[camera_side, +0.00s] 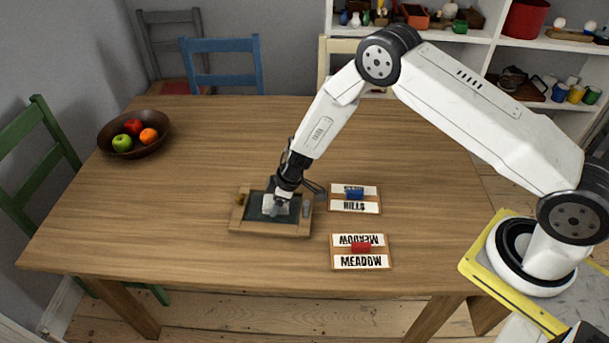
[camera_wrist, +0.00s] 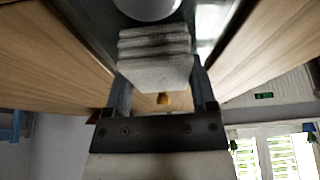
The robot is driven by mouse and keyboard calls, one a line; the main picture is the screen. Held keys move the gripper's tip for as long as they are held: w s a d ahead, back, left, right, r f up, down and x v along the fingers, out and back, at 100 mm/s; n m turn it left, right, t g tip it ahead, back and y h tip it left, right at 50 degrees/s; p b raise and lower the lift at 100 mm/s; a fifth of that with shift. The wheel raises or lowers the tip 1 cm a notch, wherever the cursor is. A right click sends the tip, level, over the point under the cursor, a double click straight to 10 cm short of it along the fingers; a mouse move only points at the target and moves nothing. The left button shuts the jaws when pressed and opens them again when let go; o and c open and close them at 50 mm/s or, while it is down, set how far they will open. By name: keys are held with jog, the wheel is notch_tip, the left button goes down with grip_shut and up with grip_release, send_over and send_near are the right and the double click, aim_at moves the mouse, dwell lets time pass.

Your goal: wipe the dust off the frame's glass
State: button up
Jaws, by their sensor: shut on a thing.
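The picture frame (camera_side: 262,230) lies flat on the wooden table, with a light wood rim around dark glass (camera_side: 257,215). My gripper (camera_side: 281,199) points down over the glass, shut on a folded whitish cloth (camera_side: 271,206). In the wrist view the cloth (camera_wrist: 155,62) is a layered pad between the two fingers of my gripper (camera_wrist: 160,90). The cloth is at the glass, but I cannot tell whether it touches. Part of the glass is hidden by the gripper and cloth. I cannot make out dust clearly.
A fruit bowl (camera_side: 150,151) stands at the far left.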

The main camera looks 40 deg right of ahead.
aim_at(255, 207)
jog(key=shift+w+a, duration=1.55)
jog(key=shift+w, duration=0.1)
notch_tip(255, 207, up, 8)
jog(key=shift+s, duration=0.1)
